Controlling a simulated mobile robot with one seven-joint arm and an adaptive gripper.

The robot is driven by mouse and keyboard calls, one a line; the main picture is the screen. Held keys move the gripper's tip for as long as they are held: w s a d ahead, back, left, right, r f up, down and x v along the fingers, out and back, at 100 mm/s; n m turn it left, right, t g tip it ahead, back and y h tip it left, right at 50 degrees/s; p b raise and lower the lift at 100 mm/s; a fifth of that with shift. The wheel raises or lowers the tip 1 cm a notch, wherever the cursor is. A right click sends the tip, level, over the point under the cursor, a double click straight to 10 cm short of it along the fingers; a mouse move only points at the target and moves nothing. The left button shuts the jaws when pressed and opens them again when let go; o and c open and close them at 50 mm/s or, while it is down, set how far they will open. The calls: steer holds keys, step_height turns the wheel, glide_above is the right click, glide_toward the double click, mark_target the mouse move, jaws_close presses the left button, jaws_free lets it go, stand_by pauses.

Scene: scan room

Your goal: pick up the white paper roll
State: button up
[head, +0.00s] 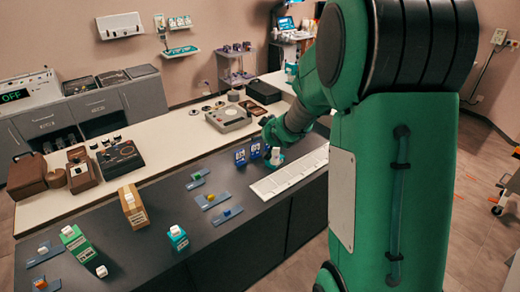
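A small white upright piece (275,155), which looks like the paper roll, stands in a teal holder (269,162) on the dark counter (225,180), just left of the white keyboard-like strip. It is too small to be sure that it is a roll. My green arm reaches in from the right. Its end, with my gripper (267,132), is just above and slightly left of the white piece. The fingers are small and dark, partly hidden by the wrist, so their opening does not show. I cannot tell whether they touch anything.
Two blue cards (247,154) stand close left of the holder. A white keyboard-like strip (290,172) lies to its right. A tan box (133,206), a green box (77,243) and a teal box (178,238) stand farther left. A grey device (228,117) sits on the pale bench behind.

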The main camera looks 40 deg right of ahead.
steer(key=w+d+f+t, duration=0.1)
steer(key=d+f, duration=0.7)
steer(key=f, duration=0.1)
steer(key=t+y, duration=0.2)
glide_toward(277, 153)
steer(key=s, duration=0.2)
steer(key=shift+w+d+f, duration=0.15)
steer(key=shift+w+d, duration=0.05)
steer(key=shift+d, duration=0.2)
steer(key=shift+w, duration=0.1)
steer(key=b+x, duration=0.1)
steer(key=x, duration=0.7)
steer(key=shift+w+d+f, duration=0.15)
steer(key=shift+w, duration=0.05)
steer(key=shift+b+x, duration=0.75)
steer(key=shift+x, duration=1.85)
steer(key=shift+d, duration=0.1)
steer(key=c, duration=1.5)
